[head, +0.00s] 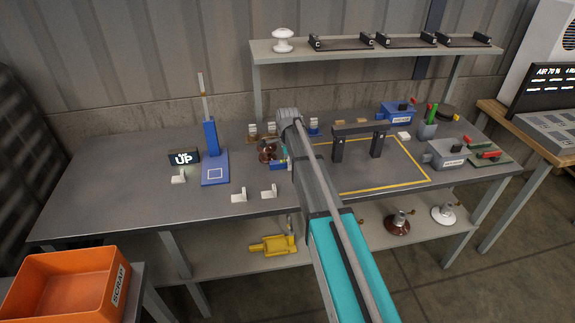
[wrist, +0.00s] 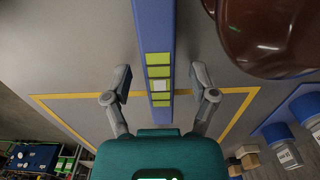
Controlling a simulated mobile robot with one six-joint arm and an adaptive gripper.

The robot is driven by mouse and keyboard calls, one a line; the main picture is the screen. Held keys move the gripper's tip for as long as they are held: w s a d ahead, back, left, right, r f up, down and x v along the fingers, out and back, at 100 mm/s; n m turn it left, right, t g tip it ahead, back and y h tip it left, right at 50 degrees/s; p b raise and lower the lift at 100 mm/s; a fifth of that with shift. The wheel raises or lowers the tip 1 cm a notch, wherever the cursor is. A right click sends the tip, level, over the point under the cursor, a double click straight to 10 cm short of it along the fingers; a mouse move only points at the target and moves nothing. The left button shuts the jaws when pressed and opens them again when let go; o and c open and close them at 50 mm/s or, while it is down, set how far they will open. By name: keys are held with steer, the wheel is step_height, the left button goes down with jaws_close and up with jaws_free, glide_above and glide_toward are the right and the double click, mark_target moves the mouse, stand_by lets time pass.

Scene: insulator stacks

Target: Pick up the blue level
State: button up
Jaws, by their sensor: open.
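The blue level (wrist: 158,32) is a long blue bar with yellow-green panels and one white panel. It runs up the middle of the wrist view. My gripper (wrist: 160,80) is open, with one finger on each side of the bar and a visible gap to it on both sides. In the head view, a small blue and green part of the level (head: 278,165) shows left of my arm.
A brown glossy insulator (wrist: 270,35) stands close on the right in the wrist view. A yellow outline (head: 380,190) marks the table (head: 110,200), with a black bridge-like stand (head: 360,130) inside it. A blue post stand (head: 211,145) is at left. The front left tabletop is clear.

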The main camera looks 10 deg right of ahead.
steer(key=shift+c, duration=0.2)
jaws_close()
steer(key=shift+r, duration=0.15)
stand_by(0.4)
step_height(320, 180, up, 3)
steer(key=p, duration=0.3)
steer(key=s+r+p, duration=0.9)
steer(key=s+p, duration=0.1)
steer(key=s, duration=0.4)
steer(key=shift+r, duration=0.35)
